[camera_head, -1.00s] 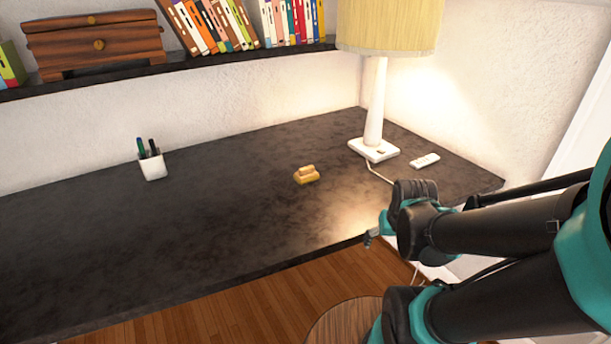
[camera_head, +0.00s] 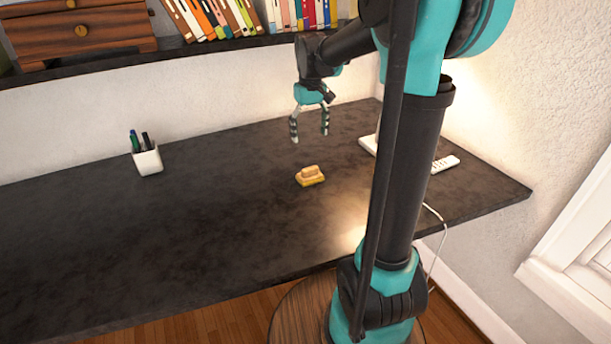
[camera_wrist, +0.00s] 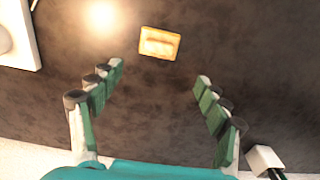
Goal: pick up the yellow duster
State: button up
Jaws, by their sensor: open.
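The yellow duster (camera_head: 310,177) lies on the dark desk, a small yellow block with a raised tan grip on top. In the wrist view the duster (camera_wrist: 160,43) shows ahead of the fingertips, a little left of the middle of the gap. My gripper (camera_head: 310,138) is open and empty, pointing down above the desk, behind the duster in the head view. In the wrist view both fingers of my gripper (camera_wrist: 160,73) are spread wide and apart from the duster. Nothing hides the duster.
A white pen cup (camera_head: 148,159) stands on the desk (camera_head: 220,215) at left. The white lamp base (camera_head: 368,144) and a white remote (camera_head: 445,164) are at right, partly behind my arm. A bookshelf (camera_head: 180,57) runs along the wall above. The desk around the duster is clear.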

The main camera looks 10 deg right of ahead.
aim_at(310, 168)
notch_tip(310, 168, down, 14)
jog(key=shift+d+f, duration=0.1)
jog(key=shift+f, duration=0.05)
dwell(0.5)
jog(key=c, duration=1.4)
jog(key=shift+o, duration=0.2)
notch_tip(310, 168, up, 20)
